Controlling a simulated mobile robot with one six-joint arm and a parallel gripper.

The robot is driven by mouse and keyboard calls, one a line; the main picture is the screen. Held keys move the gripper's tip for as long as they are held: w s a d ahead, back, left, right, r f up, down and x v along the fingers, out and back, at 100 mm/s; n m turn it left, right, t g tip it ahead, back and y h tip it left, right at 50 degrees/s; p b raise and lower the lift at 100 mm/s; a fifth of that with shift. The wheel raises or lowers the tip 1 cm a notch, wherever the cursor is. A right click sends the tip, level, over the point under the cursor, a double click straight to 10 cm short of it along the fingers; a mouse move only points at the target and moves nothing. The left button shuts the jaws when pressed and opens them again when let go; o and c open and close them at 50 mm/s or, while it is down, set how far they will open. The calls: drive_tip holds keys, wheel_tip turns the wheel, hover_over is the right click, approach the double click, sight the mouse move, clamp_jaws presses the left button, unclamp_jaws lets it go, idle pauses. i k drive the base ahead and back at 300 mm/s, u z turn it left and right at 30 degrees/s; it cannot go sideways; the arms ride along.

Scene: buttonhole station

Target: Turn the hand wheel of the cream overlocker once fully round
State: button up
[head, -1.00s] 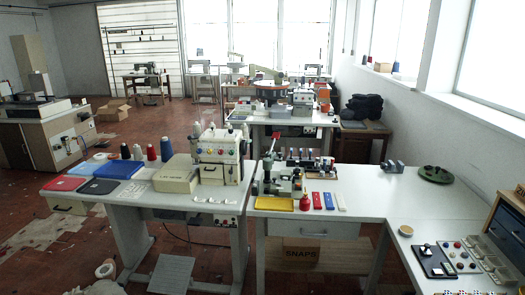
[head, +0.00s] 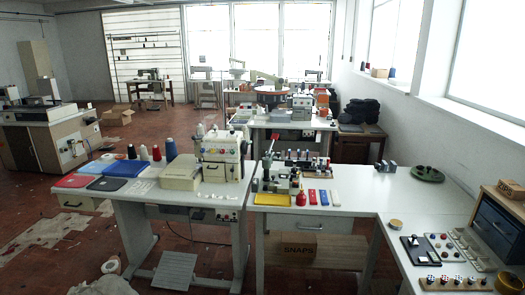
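The cream overlocker (head: 221,156) stands on the right part of a white table, with thread guides on top and coloured dials on its front. Its hand wheel is too small to make out for sure; a dark part shows at its right side. My gripper is not in this view.
The overlocker's table (head: 130,200) also bears a cream box (head: 181,173), thread cones (head: 171,149) and folded cloths (head: 122,168). A second white table (head: 345,187) adjoins on the right with a snap press (head: 272,172) and a yellow tray (head: 272,199). Floor shows at the left front.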

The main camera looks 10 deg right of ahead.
sight(244, 144)
drive_tip(key=z, duration=0.05)
drive_tip(key=k, duration=0.4)
drive_tip(key=u, duration=0.35)
drive_tip(key=i, duration=1.85)
drive_tip(key=u, duration=0.35)
